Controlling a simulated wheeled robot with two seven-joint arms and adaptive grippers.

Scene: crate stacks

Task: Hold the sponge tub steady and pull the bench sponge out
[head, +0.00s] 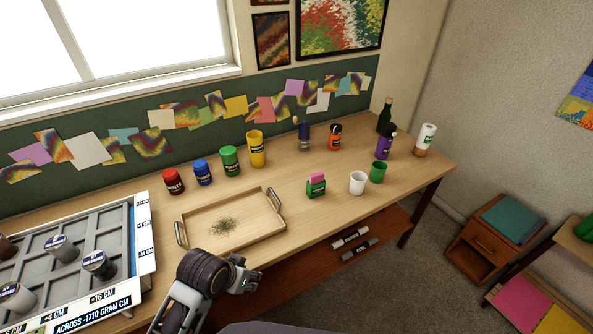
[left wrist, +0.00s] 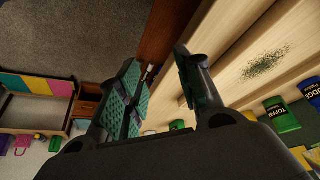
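The sponge tub (head: 316,190) is a small green tub standing on the wooden bench, right of the tray. The pink bench sponge (head: 317,177) sits in it with its top sticking out. My left gripper (head: 245,276) is at the bench's front edge, below and left of the tub and apart from it. In the left wrist view the left gripper (left wrist: 157,75) has its two fingers spread with nothing between them. I cannot pick out the tub for sure in the left wrist view. My right gripper shows in neither view.
A wooden tray (head: 252,229) with metal handles and green bits lies left of the tub. A white cup (head: 357,183) and a green cup (head: 378,172) stand close on its right. Several jars line the back, including a yellow one (head: 256,149). A compartmented rack (head: 140,235) fills the left.

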